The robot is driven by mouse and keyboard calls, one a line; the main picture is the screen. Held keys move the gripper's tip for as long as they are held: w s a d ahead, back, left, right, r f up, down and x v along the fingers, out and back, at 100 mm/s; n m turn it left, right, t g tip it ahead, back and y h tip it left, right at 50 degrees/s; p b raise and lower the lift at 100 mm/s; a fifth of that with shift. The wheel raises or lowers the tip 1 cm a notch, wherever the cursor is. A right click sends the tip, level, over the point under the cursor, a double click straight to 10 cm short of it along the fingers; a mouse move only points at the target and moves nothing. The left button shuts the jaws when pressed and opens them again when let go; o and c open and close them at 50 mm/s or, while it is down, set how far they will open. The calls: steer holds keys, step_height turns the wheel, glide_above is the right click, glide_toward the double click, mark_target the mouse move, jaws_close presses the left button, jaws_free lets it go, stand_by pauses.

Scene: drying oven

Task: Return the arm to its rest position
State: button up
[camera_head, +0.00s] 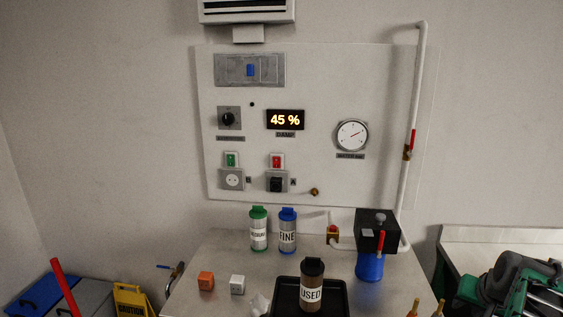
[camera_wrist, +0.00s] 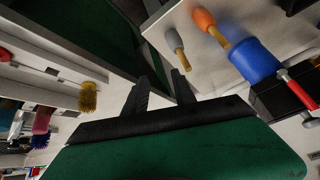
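My arm (camera_head: 515,283), green and black, is folded low at the right edge of the head view, beside the metal table. My gripper (camera_wrist: 159,86) shows in the wrist view as two black fingers with a clear gap between them. It is open, and nothing is held. In the head view I cannot make out the fingertips.
The metal table (camera_head: 208,250) bears a green-capped canister (camera_head: 258,232), a blue-capped "FINE" canister (camera_head: 288,234), orange (camera_head: 206,281) and white (camera_head: 237,284) cubes, and a black tray (camera_head: 284,294) with the "USED" canister (camera_head: 311,291). A blue container (camera_head: 369,267) stands nearest my arm.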

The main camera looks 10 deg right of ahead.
steer(key=s+a+f+n+g+y, duration=0.1)
steer(key=s+a+f+g, duration=0.2)
steer(key=a, duration=0.6)
steer(key=s+a+f+g+y, duration=0.1)
steer(key=s+a+f, duration=0.4)
steer(key=a, duration=0.5)
steer(key=w+a+r+n, duration=0.1)
steer(key=a+r+n, duration=0.1)
steer(key=a, duration=0.4)
steer(key=w+a+r+n+t+p, duration=0.1)
steer(key=a+r+n, duration=0.1)
steer(key=a, duration=0.4)
steer(key=w+a+r+n+y, duration=0.1)
steer(key=a+r+n, duration=0.1)
steer(key=a, duration=0.4)
steer(key=shift+w+a+r+n+t+p, duration=0.15)
steer(key=shift+a+r+n+t+p, duration=0.15)
steer(key=shift+n, duration=0.5)
steer(key=shift+d, duration=0.1)
